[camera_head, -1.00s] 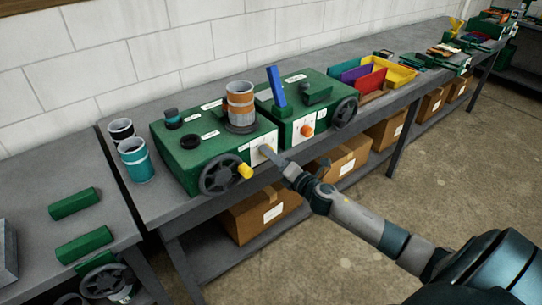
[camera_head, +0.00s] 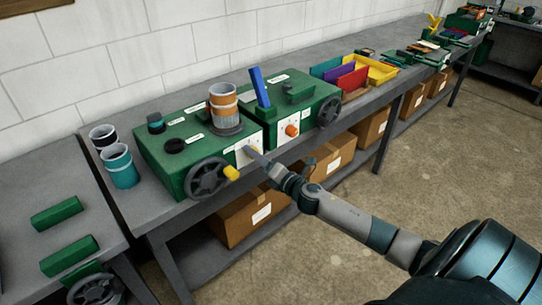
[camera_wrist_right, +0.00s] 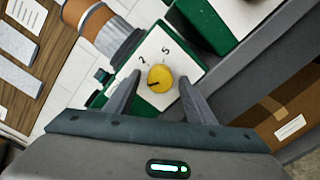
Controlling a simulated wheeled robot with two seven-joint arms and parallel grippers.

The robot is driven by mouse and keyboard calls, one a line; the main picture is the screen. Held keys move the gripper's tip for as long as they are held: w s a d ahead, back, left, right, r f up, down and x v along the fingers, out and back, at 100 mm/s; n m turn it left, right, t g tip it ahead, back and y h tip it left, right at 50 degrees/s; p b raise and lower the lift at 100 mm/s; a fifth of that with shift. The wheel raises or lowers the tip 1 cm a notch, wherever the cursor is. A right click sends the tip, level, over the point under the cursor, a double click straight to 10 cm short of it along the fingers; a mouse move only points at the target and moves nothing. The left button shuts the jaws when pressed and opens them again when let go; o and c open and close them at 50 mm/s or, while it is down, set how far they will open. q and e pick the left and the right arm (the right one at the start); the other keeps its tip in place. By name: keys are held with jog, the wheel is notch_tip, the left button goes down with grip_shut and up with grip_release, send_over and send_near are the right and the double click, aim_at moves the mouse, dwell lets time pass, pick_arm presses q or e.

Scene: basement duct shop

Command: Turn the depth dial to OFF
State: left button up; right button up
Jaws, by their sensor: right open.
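A yellow dial (camera_wrist_right: 160,78) with a dark pointer mark sits on a white plate (camera_wrist_right: 163,48) in the right wrist view. The mark points to the lower left of the picture. The figures 2 and 5 show above the dial; no OFF mark is readable. My right gripper (camera_wrist_right: 159,76) is open, with one finger on each side of the dial; I cannot tell whether they touch it. In the head view, my right gripper (camera_head: 254,154) is at the front plate of the left green machine (camera_head: 160,158) and hides the dial.
A handwheel (camera_head: 207,179) with a yellow handle is left of the plate. The right green machine (camera_head: 313,112) has an orange knob (camera_head: 292,130) and a blue lever (camera_head: 260,87). The bench edge runs below.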

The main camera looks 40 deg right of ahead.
pick_arm(q)
jog(key=w+d+f+t+b, duration=0.1)
jog(key=w+d+f+b, duration=0.1)
jog(key=w+f+b, duration=0.1)
jog(key=shift+w+f+b, duration=0.2)
jog(key=shift+w+b, duration=0.6)
jog(key=shift+w, duration=0.25)
pick_arm(e)
jog(key=s+d, duration=0.1)
jog(key=s, duration=1.6)
pick_arm(q)
jog(key=shift+s+a+f, duration=0.1)
jog(key=shift+s+a, duration=0.05)
jog(key=shift+s, duration=0.3)
pick_arm(e)
jog(key=shift+s+d+r, duration=0.1)
